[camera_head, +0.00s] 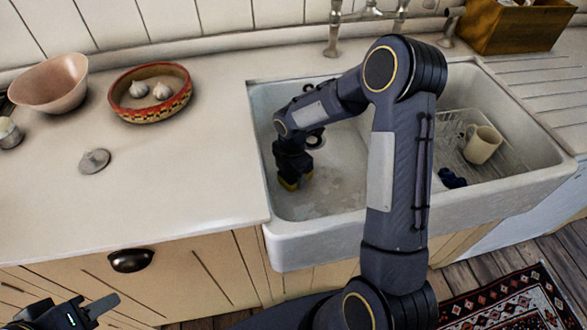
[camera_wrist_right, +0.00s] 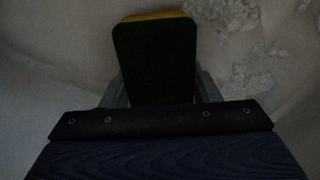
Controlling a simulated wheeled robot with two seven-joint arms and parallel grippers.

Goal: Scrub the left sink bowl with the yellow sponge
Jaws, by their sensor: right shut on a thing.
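My right gripper (camera_head: 292,172) reaches down into the left sink bowl (camera_head: 335,185) and is shut on the yellow sponge (camera_head: 291,185). In the right wrist view the sponge (camera_wrist_right: 155,60) shows a dark green face and a yellow edge, between the two fingers of the gripper (camera_wrist_right: 155,88). The sponge is low in the bowl, near its left wall; I cannot tell whether it touches the floor. Pale grey patches of grime (camera_head: 312,205) lie on the bowl's floor and also show in the right wrist view (camera_wrist_right: 255,75). My left gripper (camera_head: 88,308) is outside the sink, at the lower left, with its jaws unclear.
The right bowl holds a wire rack (camera_head: 500,160) with a cream mug (camera_head: 482,144) and a dark blue item (camera_head: 452,178). A faucet (camera_head: 335,28) stands behind. A pink bowl (camera_head: 50,82), a patterned bowl (camera_head: 150,105) with garlic and a grey lid (camera_head: 94,161) sit on the left counter.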

